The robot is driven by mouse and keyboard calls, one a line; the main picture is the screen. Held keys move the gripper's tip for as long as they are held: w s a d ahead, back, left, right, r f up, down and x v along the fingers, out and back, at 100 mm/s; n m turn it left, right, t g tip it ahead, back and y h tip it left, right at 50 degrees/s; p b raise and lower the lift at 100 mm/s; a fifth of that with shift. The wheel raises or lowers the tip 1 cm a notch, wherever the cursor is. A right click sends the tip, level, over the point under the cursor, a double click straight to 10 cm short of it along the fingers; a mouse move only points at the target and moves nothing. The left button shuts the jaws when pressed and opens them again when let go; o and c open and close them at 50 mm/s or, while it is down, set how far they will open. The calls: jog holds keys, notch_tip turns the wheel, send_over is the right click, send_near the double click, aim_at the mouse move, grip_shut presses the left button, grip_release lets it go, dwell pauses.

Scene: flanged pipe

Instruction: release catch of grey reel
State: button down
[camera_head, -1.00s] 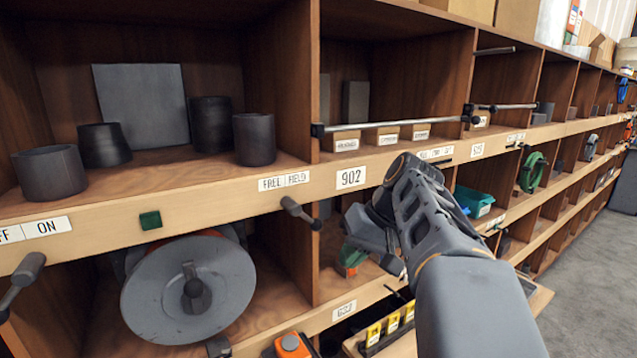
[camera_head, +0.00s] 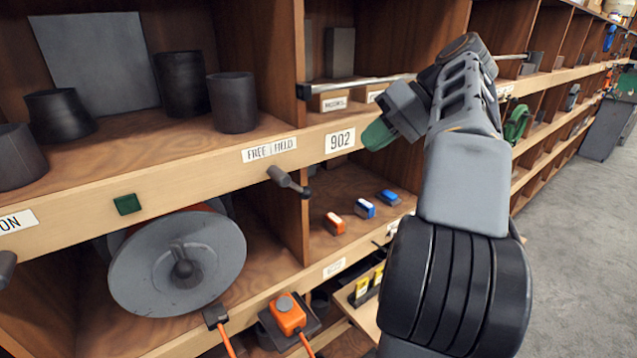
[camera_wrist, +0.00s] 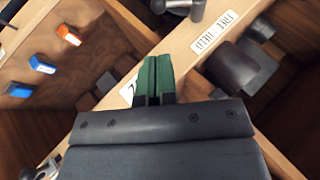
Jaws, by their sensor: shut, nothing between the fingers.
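The grey reel (camera_head: 165,267) stands in the lower left bay, its round grey face with a central hub facing out. A small grey lever (camera_head: 288,181) sticks out of the shelf edge to the upper right of the reel, under a label reading FREE and HELD (camera_head: 269,149). The label also shows in the wrist view (camera_wrist: 214,32), with part of the lever (camera_wrist: 187,7) at the top edge. My gripper (camera_head: 371,135) is shut and empty, its green fingertips to the right of the lever and apart from it. The closed fingers also show in the wrist view (camera_wrist: 151,60).
A green block (camera_head: 127,204) sits on the shelf edge above the reel. An orange box (camera_head: 288,313) is below right. A metal rail (camera_head: 360,86) crosses the upper bay near my gripper. Small coloured blocks (camera_head: 364,208) lie in the lower middle bay.

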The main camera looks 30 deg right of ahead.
aim_at(310, 189)
jog(key=b+x, duration=0.1)
jog(key=x, duration=1.2)
jog(key=shift+a, duration=0.15)
jog(key=shift+a+f, duration=0.1)
jog(key=shift+f, duration=0.1)
